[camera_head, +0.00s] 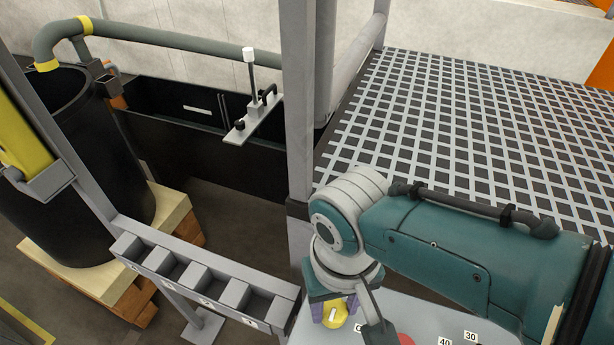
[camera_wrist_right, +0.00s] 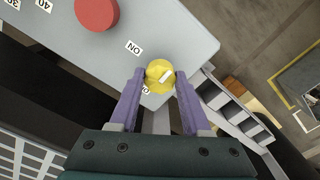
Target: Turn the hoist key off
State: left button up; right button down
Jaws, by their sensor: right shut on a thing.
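The hoist key is a round yellow knob (camera_wrist_right: 157,72) with a white pointer mark, set on a light grey panel (camera_wrist_right: 185,35). An "ON" label (camera_wrist_right: 133,47) sits up and left of the knob. Another label below it is partly hidden. My right gripper (camera_wrist_right: 160,76) has its purple fingers shut on the knob, one on each side. In the head view the knob (camera_head: 331,318) shows at the bottom between the fingers, partly hidden by my arm. My left gripper is not in view.
A red button (camera_wrist_right: 97,12) and number labels are on the same panel. A grey upright post (camera_head: 298,120) stands behind the panel. A compartment rack (camera_head: 205,285) is at its left. A grating (camera_head: 480,120) lies behind my right arm. A black tank (camera_head: 75,190) stands far left.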

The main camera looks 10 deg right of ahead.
aim_at(334, 311)
dwell(0.4)
jog(key=shift+c, duration=1.9)
grip_release()
notch_tip(334, 311, up, 10)
jog(key=p, duration=0.5)
